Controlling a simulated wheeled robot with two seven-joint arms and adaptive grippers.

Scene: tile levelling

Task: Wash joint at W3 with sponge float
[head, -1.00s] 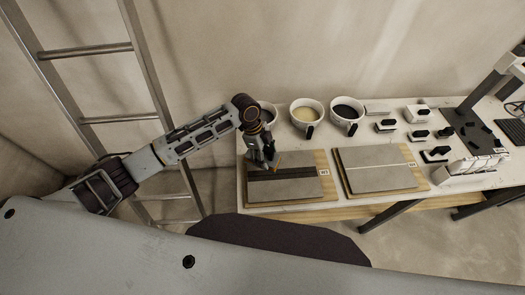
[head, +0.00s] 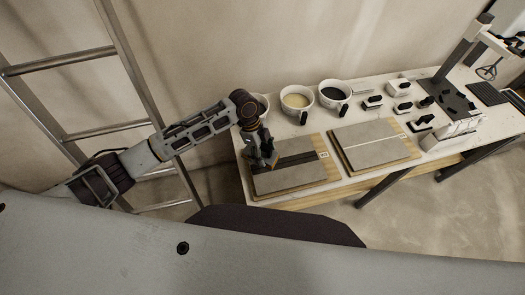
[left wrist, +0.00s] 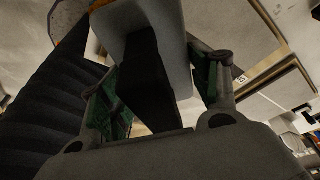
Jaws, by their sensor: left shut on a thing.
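My left gripper (head: 266,158) is shut on the sponge float. The float's black handle (left wrist: 150,75) and pale plate (left wrist: 160,25) show between the fingers in the left wrist view. A bit of its yellowish sponge shows beside the fingers in the head view. The gripper is over the left part of the left board (head: 300,178), which has grey tiles and a small label, seemingly W3. A dark joint (head: 300,159) runs across this board; the gripper hides its left end. I cannot tell whether the sponge touches the tiles. My right gripper is not in view.
A second tiled board (head: 375,152) with a light joint lies to the right. Behind are a bowl of beige stuff (head: 297,100) and a bowl of dark stuff (head: 334,94). Several black-handled tools are farther right. A ladder (head: 110,75) stands left of the table (head: 225,125).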

